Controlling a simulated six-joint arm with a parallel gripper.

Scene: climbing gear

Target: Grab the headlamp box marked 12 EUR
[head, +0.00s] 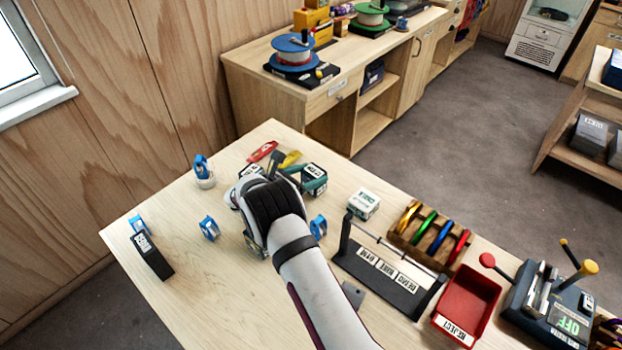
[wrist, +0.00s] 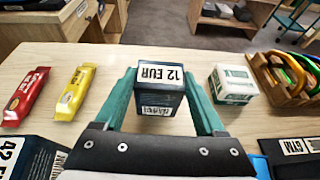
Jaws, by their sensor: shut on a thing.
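The dark headlamp box marked 12 EUR (wrist: 158,86) stands upright between the two green fingers of my gripper (wrist: 162,98) in the wrist view. Its white price label faces up and a barcode label shows on its near side. My gripper is shut on this box. In the head view the box (head: 314,172) is partly covered by my gripper (head: 304,179), near the far side of the table. Another dark box with a label reading 42 (wrist: 32,158) shows at the lower left of the wrist view, cut off by the frame.
A white-and-green box (wrist: 233,84) stands close on the right. Red (wrist: 25,95) and yellow (wrist: 76,91) packets lie to the left. A carabiner rack (head: 432,232), a red REJECT tray (head: 466,304) and a label stand (head: 385,272) fill the table's right. Blue tape-like items (head: 209,228) lie left.

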